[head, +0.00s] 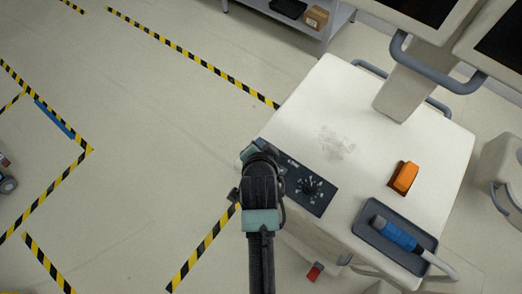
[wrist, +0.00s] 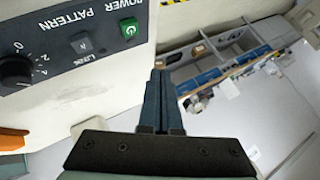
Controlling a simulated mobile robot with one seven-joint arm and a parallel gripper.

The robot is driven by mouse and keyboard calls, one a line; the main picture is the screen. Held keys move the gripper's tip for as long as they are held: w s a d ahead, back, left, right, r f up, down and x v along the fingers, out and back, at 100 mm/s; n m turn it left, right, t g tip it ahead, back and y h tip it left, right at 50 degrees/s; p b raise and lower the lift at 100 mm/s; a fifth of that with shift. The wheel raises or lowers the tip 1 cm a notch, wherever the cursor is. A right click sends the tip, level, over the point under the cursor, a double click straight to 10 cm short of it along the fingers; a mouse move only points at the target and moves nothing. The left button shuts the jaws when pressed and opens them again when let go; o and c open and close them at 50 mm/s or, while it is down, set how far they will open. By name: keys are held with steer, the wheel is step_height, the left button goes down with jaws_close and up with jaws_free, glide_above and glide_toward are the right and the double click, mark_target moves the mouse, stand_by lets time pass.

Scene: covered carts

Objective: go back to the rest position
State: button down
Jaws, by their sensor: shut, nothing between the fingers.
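My gripper shows in the wrist view (wrist: 160,78), its two dark fingers pressed together with nothing between them. It points past the edge of a panel with a green power button (wrist: 129,28) and a black knob (wrist: 15,72), and the fingertips look clear of it. In the head view my arm reaches up from the bottom to the left edge of the white cart (head: 350,105), beside its dark control panel (head: 318,197). The fingers cannot be made out there.
On the cart lie an orange block (head: 404,177) and a dark tray (head: 368,237) with a blue and white tool (head: 393,233). Monitors (head: 428,10) stand at the back right. A shelf (head: 270,14) is beyond. The floor at left is mostly open, with striped tape (head: 190,62).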

stand_by(0.3)
steer(key=w+r+n+t+b, duration=0.2)
steer(key=w+r+t, duration=0.1)
steer(key=r, duration=0.8)
steer(key=w+r+n+t+b, duration=0.1)
steer(key=w+r+t+b, duration=0.2)
steer(key=r, duration=0.9)
steer(key=w+r+n+t, duration=0.2)
steer(key=w+r+t, duration=0.15)
steer(key=r, duration=0.75)
steer(key=s+r+n+t+b, duration=0.1)
steer(key=s+r+n+t, duration=0.1)
steer(key=s+r+t, duration=0.2)
steer(key=s+r+n+t+b, duration=0.2)
steer(key=s+r+t, duration=0.2)
steer(key=s+r, duration=0.7)
step_height(320, 180, up, 9)
steer(key=shift+s+d+f+t+b, duration=0.15)
steer(key=shift+s+f+t+b, duration=0.05)
steer(key=shift+s+t+b, duration=0.15)
